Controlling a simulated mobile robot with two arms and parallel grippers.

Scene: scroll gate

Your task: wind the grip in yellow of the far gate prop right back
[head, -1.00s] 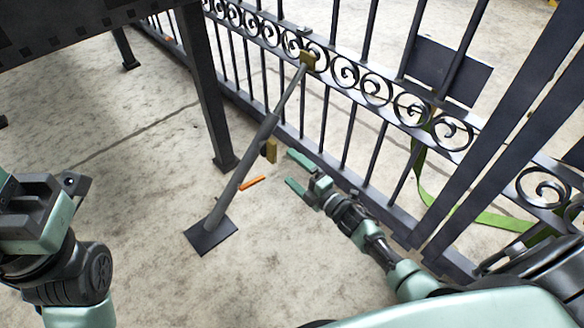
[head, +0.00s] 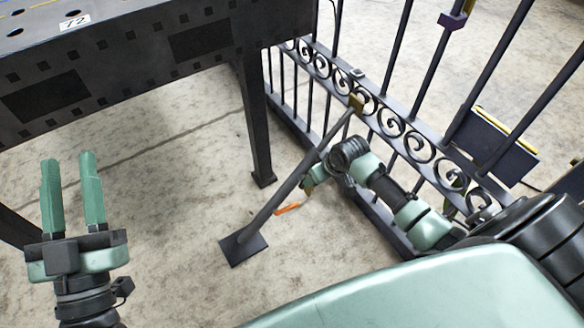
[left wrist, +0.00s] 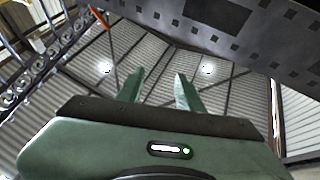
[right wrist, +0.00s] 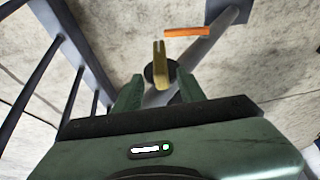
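In the head view that gripper (head: 309,181) is mostly hidden at the tube. My left gripper (head: 69,163) is open and empty, raised at the left.
A dark steel table (head: 140,60) stands at the upper left, its leg (head: 256,135) left of the prop. An orange piece (head: 288,208) shows beside the prop; it also shows in the right wrist view (right wrist: 187,32). The floor left of the foot plate is clear.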

